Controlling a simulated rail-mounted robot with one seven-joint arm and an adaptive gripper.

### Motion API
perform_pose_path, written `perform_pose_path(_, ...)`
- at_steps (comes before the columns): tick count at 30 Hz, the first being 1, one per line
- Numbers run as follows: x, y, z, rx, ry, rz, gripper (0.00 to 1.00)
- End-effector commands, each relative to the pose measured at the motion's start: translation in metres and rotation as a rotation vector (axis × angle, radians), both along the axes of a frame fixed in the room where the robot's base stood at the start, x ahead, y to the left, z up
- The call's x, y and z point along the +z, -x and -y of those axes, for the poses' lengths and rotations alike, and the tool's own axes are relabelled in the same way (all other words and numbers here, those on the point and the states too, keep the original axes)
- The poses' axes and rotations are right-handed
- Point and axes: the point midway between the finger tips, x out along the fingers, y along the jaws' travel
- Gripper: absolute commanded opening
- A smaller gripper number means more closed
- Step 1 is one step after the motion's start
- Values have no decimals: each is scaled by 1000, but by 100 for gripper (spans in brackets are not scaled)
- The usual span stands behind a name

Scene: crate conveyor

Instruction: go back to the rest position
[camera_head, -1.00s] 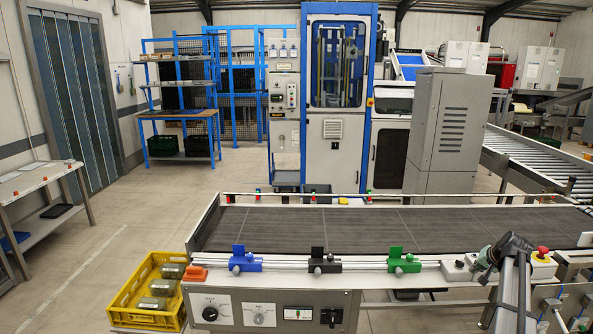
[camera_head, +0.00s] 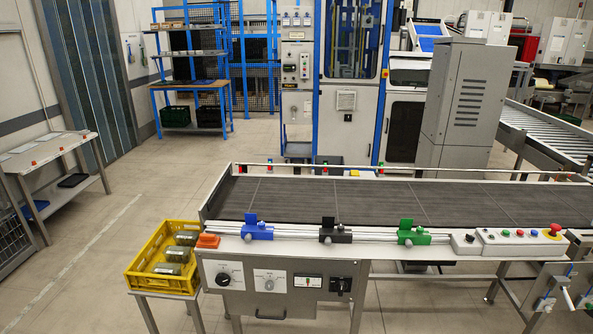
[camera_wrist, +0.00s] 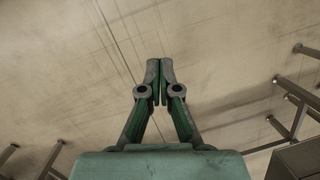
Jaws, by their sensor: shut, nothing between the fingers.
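My gripper (camera_wrist: 160,84) shows in the wrist view with its two green and grey fingers closed together at the tips. Nothing is between them. It points over bare concrete floor (camera_wrist: 225,60), with metal legs at the sides of the picture. In the head view my arm and gripper are out of sight.
The conveyor (camera_head: 400,200) crosses the head view, with blue (camera_head: 257,231), black (camera_head: 334,234) and green (camera_head: 412,236) clamps on its front rail. A side table (camera_head: 45,153) is far left. Open floor lies between.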

Motion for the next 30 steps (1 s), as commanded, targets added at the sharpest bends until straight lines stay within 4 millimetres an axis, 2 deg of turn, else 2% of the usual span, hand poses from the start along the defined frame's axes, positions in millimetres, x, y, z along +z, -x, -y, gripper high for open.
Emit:
perform_pose_path(1, -8, 34, -20, 35, -2, -46, 0)
perform_pose_path(6, -30, 119, -64, 142, 0, -177, 0)
perform_pose_path(9, -37, 168, -83, 203, 0, -249, 0)
perform_pose_path(12, -42, 209, -98, 257, -2, -311, 0)
perform_pose_path(15, -47, 238, -109, 297, -5, -358, 0)
perform_pose_path(18, -53, 257, -115, 329, -6, -391, 0)
perform_pose_path(20, -55, 262, -118, 345, -5, -401, 0)
perform_pose_path(30, -55, 263, -120, 354, -4, -403, 0)
